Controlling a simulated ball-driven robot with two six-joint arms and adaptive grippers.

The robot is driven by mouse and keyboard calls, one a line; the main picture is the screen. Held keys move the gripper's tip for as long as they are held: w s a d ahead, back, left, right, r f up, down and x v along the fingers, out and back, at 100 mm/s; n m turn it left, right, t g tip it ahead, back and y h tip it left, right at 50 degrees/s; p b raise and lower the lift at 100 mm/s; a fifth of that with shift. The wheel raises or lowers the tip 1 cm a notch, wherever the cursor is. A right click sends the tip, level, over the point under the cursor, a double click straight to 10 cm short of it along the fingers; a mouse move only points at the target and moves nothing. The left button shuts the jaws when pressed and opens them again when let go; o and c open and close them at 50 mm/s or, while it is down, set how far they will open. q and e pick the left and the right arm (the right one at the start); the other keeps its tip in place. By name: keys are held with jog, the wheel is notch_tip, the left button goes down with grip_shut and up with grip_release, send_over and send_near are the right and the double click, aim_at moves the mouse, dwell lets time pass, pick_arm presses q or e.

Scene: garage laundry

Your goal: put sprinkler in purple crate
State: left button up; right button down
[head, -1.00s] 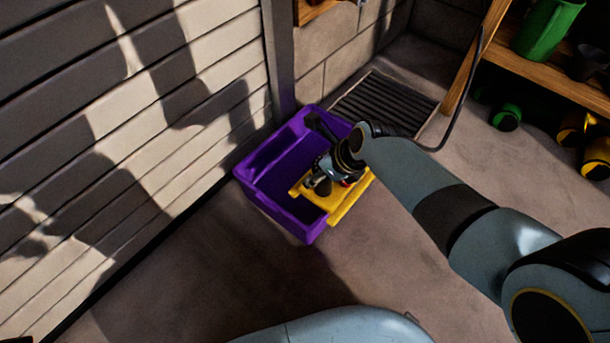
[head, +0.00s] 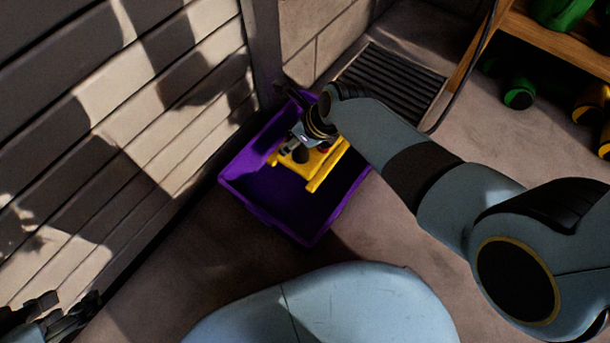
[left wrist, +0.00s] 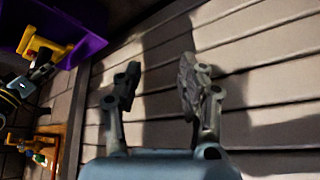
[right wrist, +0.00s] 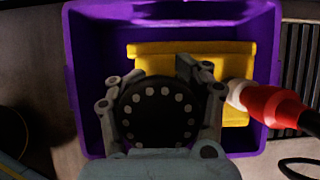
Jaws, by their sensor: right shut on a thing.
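The purple crate (head: 272,213) stands open on the floor by the wall. The sprinkler (head: 326,167) has a yellow sled-like base, a dark round part and a red-and-white connector. My right gripper (head: 302,142) is shut on it, and it overlaps the crate's opening. In the right wrist view the fingers (right wrist: 160,100) flank the dark round part of the sprinkler (right wrist: 215,60), with the crate (right wrist: 88,90) around it. I cannot tell whether the base touches the crate. My left gripper (left wrist: 160,85) is open and empty, in front of the siding; it shows at the head view's lower left (head: 50,315).
Pale slatted siding (head: 110,120) borders the crate's left. A dark floor grate (head: 395,85) lies behind it. A wooden shelf (head: 550,45) stands at the right, with green (head: 519,95) and yellow-black items below. Bare floor (head: 165,270) lies in front of the crate.

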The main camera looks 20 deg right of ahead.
jog(key=shift+f+b, duration=0.35)
jog(key=shift+f, duration=0.75)
pick_arm(q)
notch_tip(320, 180, down, 4)
jog(key=s+t+b, duration=0.1)
jog(key=t+b, duration=0.3)
jog(key=t, duration=0.1)
pick_arm(e)
notch_tip(320, 180, down, 4)
jog(key=shift+f, duration=0.25)
jog(key=shift+f+b, duration=0.3)
jog(key=shift+f, duration=0.2)
notch_tip(320, 180, down, 3)
jog(key=b, duration=0.2)
jog(key=shift+f+b, duration=0.15)
jog(key=shift+b, duration=0.2)
pick_arm(q)
jog(key=w+d+r+m+t+h, duration=0.1)
jog(key=w+r+t, duration=0.4)
jog(key=r, duration=0.6)
jog(key=w+d+r+m+t+h, duration=0.1)
jog(key=w+r+t, duration=0.5)
jog(key=r, duration=0.6)
jog(key=shift+w+d+m+t+h, duration=0.3)
jog(key=shift+d+m+t+h, duration=0.1)
jog(key=shift+d+h, duration=0.35)
jog(key=shift+a+h, duration=0.1)
jog(key=shift+h, duration=0.15)
